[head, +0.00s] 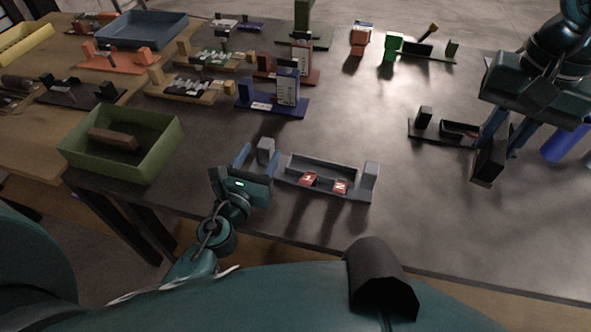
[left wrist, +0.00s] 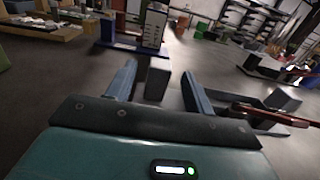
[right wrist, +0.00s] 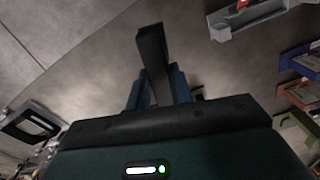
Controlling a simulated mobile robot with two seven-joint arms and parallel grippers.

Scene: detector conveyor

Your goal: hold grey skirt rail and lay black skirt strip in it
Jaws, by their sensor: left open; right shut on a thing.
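The grey skirt rail (head: 325,172) lies on the dark table in front of me, with upright grey end blocks and two red marked tiles on its front. My left gripper (head: 254,160) is open at its left end. In the left wrist view, the open fingers (left wrist: 155,88) stand either side of the grey end block (left wrist: 156,84), with no clear contact. My right gripper (head: 503,142) is shut on the black skirt strip (head: 488,166), which hangs tilted at the right, apart from the rail. The strip also shows between the fingers in the right wrist view (right wrist: 152,50).
A black holder (head: 430,132) with an upright block stands just left of my right gripper. A green bin (head: 153,165) holding a brown block stands at the left. Blue, red and orange fixtures stand farther back.

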